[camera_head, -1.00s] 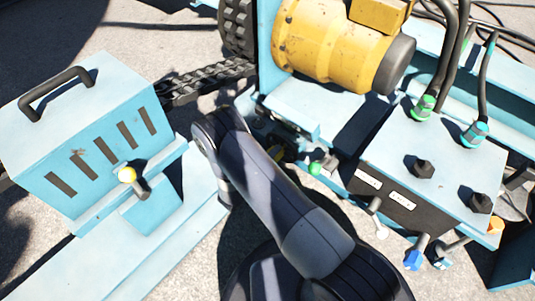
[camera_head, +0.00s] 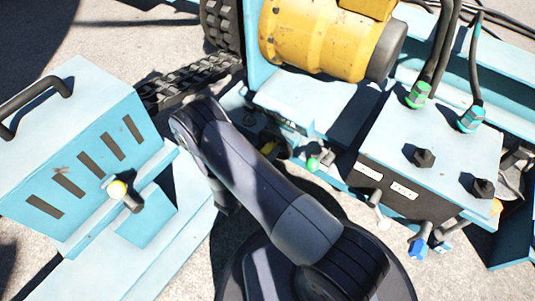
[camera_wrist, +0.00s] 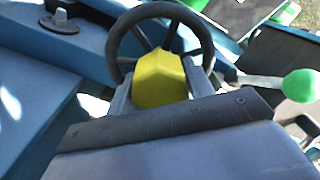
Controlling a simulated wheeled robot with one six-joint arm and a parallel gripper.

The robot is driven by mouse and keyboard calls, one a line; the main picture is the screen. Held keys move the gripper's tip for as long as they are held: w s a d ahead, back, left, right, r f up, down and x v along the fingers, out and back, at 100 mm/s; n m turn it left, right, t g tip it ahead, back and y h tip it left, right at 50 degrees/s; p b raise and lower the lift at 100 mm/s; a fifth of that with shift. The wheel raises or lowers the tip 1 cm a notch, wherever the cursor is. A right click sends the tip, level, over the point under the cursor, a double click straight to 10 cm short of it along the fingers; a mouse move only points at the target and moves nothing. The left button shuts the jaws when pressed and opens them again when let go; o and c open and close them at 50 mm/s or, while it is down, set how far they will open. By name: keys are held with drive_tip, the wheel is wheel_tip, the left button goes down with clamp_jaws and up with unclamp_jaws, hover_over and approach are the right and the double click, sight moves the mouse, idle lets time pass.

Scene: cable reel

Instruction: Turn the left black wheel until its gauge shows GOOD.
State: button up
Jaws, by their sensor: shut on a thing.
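In the wrist view, a black spoked wheel (camera_wrist: 205,42) has a yellow faceted piece (camera_wrist: 160,80) at its middle. My gripper (camera_wrist: 160,88) has one grey finger on each side of the yellow piece and is shut on it. The wheel's lower rim is hidden by the gripper and the yellow piece. In the head view, only a little of a dark wheel (camera_head: 284,143) and some yellow (camera_head: 269,148) show beside my arm; the gripper is hidden there. No gauge reading is legible in either view.
A lever with a green ball (camera_wrist: 300,85) is close to the right of the wheel; its green end also shows in the head view (camera_head: 313,164). A blue control box (camera_head: 440,140) stands at right, a slotted blue case (camera_head: 75,165) at left, a yellow motor (camera_head: 320,40) behind.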

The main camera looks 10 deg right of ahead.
idle(0.5)
drive_tip(key=o, duration=1.3)
drive_tip(key=p+v, duration=0.2)
drive_tip(key=v, duration=0.9)
drive_tip(key=shift+p, duration=0.4)
drive_tip(key=shift+w+d, duration=0.1)
drive_tip(key=shift+d, duration=0.05)
drive_tip(key=b+x, duration=0.2)
drive_tip(key=x, duration=0.8)
drive_tip(key=shift+w+d+b, duration=0.2)
drive_tip(key=shift+w+b, duration=0.05)
drive_tip(key=shift+b, duration=0.15)
